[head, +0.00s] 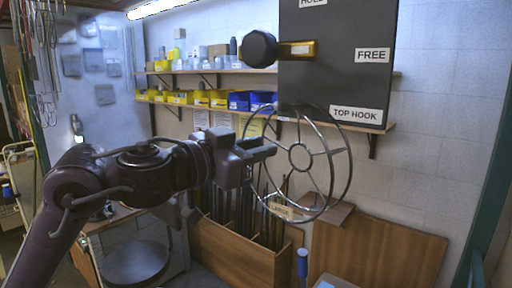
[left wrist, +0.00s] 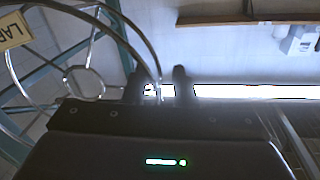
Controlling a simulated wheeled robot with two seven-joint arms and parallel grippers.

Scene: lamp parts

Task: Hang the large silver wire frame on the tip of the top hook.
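The large silver wire frame (head: 298,157), a double ring with spokes and a small hub, hangs in the air in front of the shelves. It carries a tan tag (head: 281,211). My left gripper (head: 262,150) is at the frame's left side, shut on its wire. In the left wrist view the frame (left wrist: 84,83) is at the left, and its rim runs down between my fingers (left wrist: 162,88). The top hook (head: 284,50), a yellow bar with a round black tip, sticks out left from a dark panel (head: 335,75), above the frame and apart from it. My right gripper is not in view.
The panel bears labels "TOP HOOK" (head: 356,114) and "FREE" (head: 372,55). Shelves (head: 178,101) with yellow and blue bins run behind. A wooden rack (head: 225,245) with rods stands below. A blue-handled thing (head: 303,263) stands at the bottom.

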